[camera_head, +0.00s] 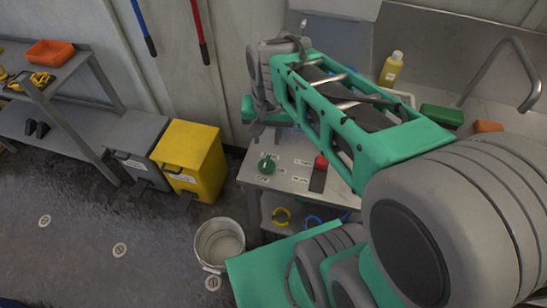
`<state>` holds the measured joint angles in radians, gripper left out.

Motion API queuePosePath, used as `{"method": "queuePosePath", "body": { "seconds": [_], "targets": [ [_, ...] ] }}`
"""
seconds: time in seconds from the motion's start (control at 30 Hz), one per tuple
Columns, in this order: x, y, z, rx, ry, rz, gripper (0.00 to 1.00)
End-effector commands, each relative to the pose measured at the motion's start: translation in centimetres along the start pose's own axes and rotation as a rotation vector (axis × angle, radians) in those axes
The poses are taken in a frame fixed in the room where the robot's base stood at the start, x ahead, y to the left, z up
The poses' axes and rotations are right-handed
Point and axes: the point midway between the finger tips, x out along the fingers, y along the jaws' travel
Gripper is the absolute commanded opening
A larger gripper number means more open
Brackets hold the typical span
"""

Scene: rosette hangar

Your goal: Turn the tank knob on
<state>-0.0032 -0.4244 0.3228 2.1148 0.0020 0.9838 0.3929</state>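A green round knob (267,165) sits on the top of a grey metal bench, left of centre, with small printed labels around it. A red-topped control (321,162) with a dark strip below it sits to its right, also with labels beside it. Which of the two is the tank knob, and what the labels say, is too small to read. My green and grey arm reaches over the bench from the right and hides part of its top. I cannot make out my gripper's fingers; the arm's far end is above and behind the green knob.
A yellow bin (190,158) and a grey bin (136,149) stand left of the bench. A white bucket (219,243) is on the floor before it. A yellow bottle (391,68) and a faucet (508,72) are at the back right. Open floor lies at left.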

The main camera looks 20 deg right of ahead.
Motion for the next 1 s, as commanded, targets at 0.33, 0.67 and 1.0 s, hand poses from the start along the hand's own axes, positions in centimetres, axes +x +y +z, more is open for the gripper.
{"method": "queuePosePath", "body": {
  "seconds": [0.33, 0.67, 1.0],
  "targets": [
    [7.9, 0.0, -0.9, 0.239, -0.133, 0.074, 0.35],
    [13.1, 0.3, -0.3, 0.238, -0.129, 0.072, 0.35],
    [13.4, 0.3, -0.3, 0.237, -0.127, 0.070, 0.29]
  ]
}}
